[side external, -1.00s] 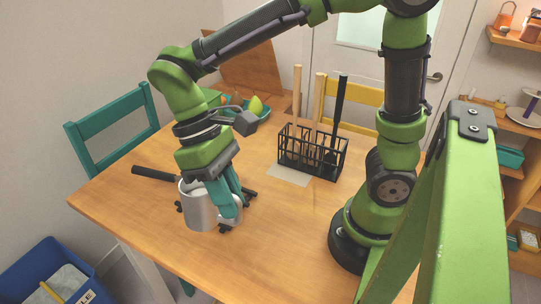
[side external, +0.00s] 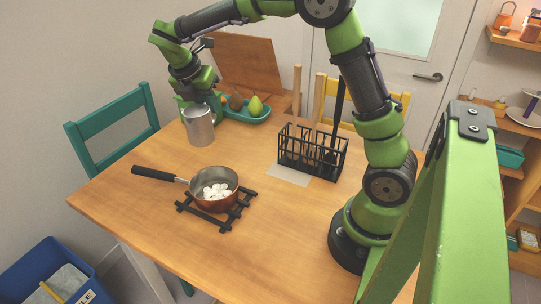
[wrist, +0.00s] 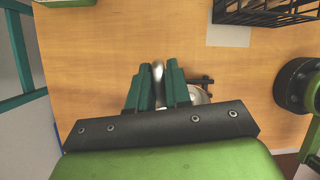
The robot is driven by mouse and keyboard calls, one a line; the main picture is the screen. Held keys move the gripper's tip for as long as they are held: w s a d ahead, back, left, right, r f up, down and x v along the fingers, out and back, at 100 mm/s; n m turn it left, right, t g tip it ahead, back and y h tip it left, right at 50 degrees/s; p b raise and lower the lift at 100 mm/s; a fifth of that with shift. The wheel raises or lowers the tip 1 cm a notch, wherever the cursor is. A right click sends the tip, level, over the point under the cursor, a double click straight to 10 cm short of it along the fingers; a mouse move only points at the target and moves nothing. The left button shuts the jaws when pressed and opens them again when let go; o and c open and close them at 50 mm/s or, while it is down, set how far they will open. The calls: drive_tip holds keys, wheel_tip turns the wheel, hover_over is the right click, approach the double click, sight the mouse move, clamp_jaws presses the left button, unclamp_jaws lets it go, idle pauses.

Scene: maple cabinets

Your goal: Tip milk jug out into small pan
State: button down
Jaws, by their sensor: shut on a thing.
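The milk jug (side external: 200,128) is a silver metal cup, roughly upright at the far left of the table. I cannot tell whether its base touches the wood. My gripper (side external: 208,102) is behind the jug's upper part and shut on it. In the wrist view the teal fingers of my gripper (wrist: 158,85) close around a narrow shiny part of the jug (wrist: 158,72). The small pan (side external: 229,176) is copper-coloured with a black handle and sits nearer the camera. The jug's inside is hidden.
The pan stands on a black trivet (side external: 233,217). A teal tray (side external: 258,117) with pears is just right of the jug. A black wire rack (side external: 312,158) with upright tools stands right of centre. The front of the table is clear.

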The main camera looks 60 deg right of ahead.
sight(213, 116)
drive_tip(key=w+d+n+t, duration=0.2)
drive_tip(key=w+d+n, duration=0.15)
drive_tip(key=d, duration=0.35)
wheel_tip(213, 116, down, 10)
drive_tip(key=shift+s+d+f, duration=0.15)
drive_tip(key=shift+s, duration=0.15)
drive_tip(key=shift+s+a+r+t+h+p, duration=0.15)
drive_tip(key=shift+s+a+r+t+h, duration=0.5)
drive_tip(key=shift+a+r+h, duration=0.45)
drive_tip(key=shift+s+a+r+t+h+p, duration=0.1)
drive_tip(key=shift+s+a+r+t+h, duration=0.5)
drive_tip(key=shift+a+r+h, duration=0.5)
drive_tip(key=shift+s+a+r+t+h+p, duration=0.15)
drive_tip(key=shift+s+a+r+t+h, duration=0.5)
drive_tip(key=shift+a+r+h, duration=0.45)
drive_tip(key=shift+s+a+r+t+h, duration=0.3)
drive_tip(key=shift+a+h, duration=0.2)
drive_tip(key=shift+a, duration=0.1)
drive_tip(key=shift+s+a+r+t+h+p, duration=0.45)
drive_tip(key=shift+a+r+h+p, duration=0.25)
drive_tip(key=shift+h+p, duration=0.25)
drive_tip(key=shift+s+a+r+t+h, duration=0.2)
drive_tip(key=shift+a+r+t+h, duration=0.2)
drive_tip(key=shift+h, duration=0.35)
